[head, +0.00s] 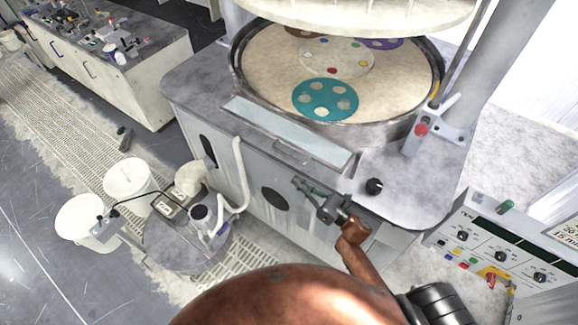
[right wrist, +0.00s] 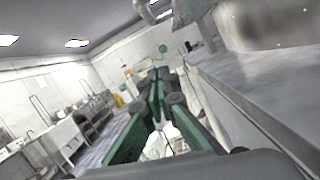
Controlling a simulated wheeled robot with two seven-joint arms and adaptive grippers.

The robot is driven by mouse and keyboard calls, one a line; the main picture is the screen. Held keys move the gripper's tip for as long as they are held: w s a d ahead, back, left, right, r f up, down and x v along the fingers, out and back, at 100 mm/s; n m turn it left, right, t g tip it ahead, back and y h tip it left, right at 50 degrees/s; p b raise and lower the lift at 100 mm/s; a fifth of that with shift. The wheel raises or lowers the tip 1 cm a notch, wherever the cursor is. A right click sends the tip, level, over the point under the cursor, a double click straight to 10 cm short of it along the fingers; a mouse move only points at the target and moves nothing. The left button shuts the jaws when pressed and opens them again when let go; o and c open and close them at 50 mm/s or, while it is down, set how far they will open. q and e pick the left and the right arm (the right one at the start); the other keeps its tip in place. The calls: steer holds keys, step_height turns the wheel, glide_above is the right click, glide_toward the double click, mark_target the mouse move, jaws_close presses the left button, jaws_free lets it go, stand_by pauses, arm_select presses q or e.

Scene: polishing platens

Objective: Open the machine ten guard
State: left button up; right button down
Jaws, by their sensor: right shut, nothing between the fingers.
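A polishing machine (head: 190,85) stands at the centre of the head view, with a round platen (head: 262,70) on top. A pale, flat guard-like panel (head: 270,125) lies along its front edge, with a small bar handle (head: 290,153) below it. I cannot read a machine number, so I cannot tell whether this is the machine ten guard. My right gripper (head: 303,187) is shut and empty in front of the machine, below the handle and apart from it. Its green fingers also show in the right wrist view (right wrist: 158,78). My left gripper is out of view.
A teal disc (head: 325,100) lies on the platen. A black knob (head: 374,186) and a red button (head: 421,129) are right of the panel. A control box (head: 490,250) stands at the lower right. White buckets (head: 130,178) and a round grey stand (head: 185,245) with hoses are at left.

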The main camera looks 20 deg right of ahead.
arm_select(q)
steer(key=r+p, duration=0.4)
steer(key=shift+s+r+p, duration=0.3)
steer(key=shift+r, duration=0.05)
arm_select(e)
steer(key=w+a+r, duration=0.4)
steer(key=w+r, duration=0.2)
steer(key=w, duration=0.1)
steer(key=shift+w, duration=0.4)
